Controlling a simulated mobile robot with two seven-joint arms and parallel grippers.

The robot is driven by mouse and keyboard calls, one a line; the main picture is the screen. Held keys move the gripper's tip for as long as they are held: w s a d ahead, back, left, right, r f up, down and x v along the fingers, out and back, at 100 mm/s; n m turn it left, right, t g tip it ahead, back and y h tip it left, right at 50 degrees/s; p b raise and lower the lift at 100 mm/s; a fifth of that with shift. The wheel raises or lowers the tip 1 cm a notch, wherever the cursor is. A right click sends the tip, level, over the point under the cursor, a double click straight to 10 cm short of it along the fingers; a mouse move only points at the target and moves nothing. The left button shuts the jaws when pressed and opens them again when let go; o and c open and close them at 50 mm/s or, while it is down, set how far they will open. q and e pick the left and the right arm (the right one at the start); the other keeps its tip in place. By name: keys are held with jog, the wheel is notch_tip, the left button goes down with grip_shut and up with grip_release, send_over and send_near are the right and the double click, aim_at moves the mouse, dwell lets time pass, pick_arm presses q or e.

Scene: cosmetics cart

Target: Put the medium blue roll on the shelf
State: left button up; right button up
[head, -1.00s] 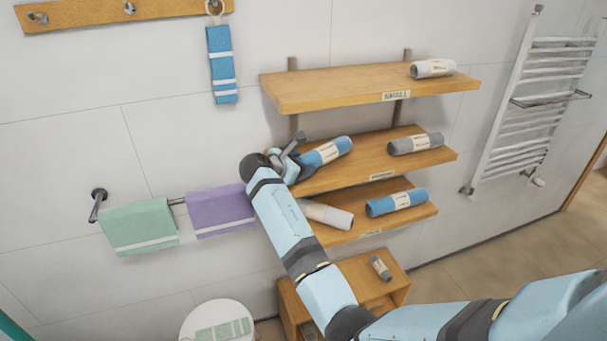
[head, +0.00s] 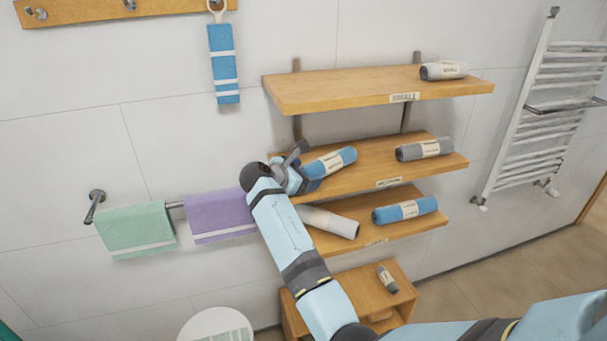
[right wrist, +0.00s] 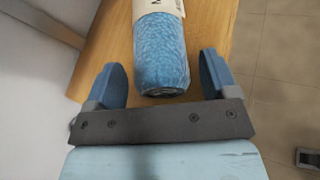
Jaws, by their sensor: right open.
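The medium blue roll (head: 330,163) with a cream label lies on the middle shelf (head: 405,172), towards its left end. In the right wrist view the blue roll (right wrist: 162,55) lies on the wood just ahead of my right gripper (right wrist: 165,85). The gripper is open, with one blue finger on each side of the roll's near end and a gap to each. In the head view my right gripper (head: 292,175) is at the left end of the middle shelf, partly hidden by its own wrist. My left gripper is not in view.
A grey roll (head: 424,149) shares the middle shelf. The top shelf (head: 350,90) holds a light grey roll (head: 443,70). The bottom shelf holds a pale roll (head: 330,222) and a blue roll (head: 405,209). A purple towel (head: 220,216) hangs close left of my arm.

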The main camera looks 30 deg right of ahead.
jog(key=v, duration=1.2)
jog(key=shift+b, duration=0.3)
jog(key=shift+s+r, duration=0.1)
